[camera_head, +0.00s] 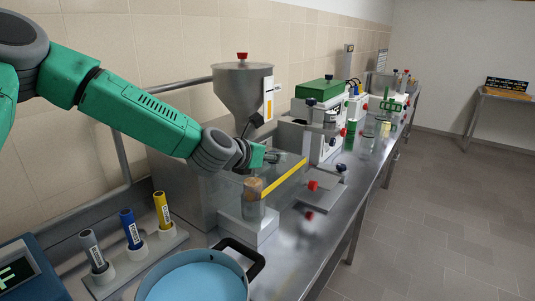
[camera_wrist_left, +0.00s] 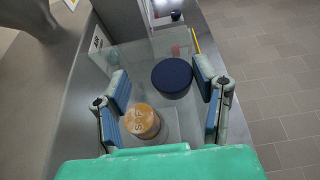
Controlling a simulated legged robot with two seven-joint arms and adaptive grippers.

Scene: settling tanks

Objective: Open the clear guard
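The clear guard (camera_head: 280,187), a transparent panel with a yellow strip along its edge, stands over the metal machine below the hopper. A jar with a tan lid (camera_head: 254,187) shows through it. In the left wrist view the guard (camera_wrist_left: 128,58) carries a round dark blue knob (camera_wrist_left: 172,77). My left gripper (camera_head: 266,157) is at the top of the guard. In the wrist view its fingers (camera_wrist_left: 161,88) are spread, with the knob between and beyond them, nearer the right finger. Contact cannot be told. The lettered tan lid (camera_wrist_left: 142,121) lies below. My right gripper is not in view.
A steel hopper (camera_head: 242,88) with a red knob rises behind the guard. A blue-filled pan (camera_head: 195,282) and a rack with grey, blue and yellow tubes (camera_head: 162,210) stand in front. A green-topped machine (camera_head: 318,90) stands farther along the bench. The floor at right is clear.

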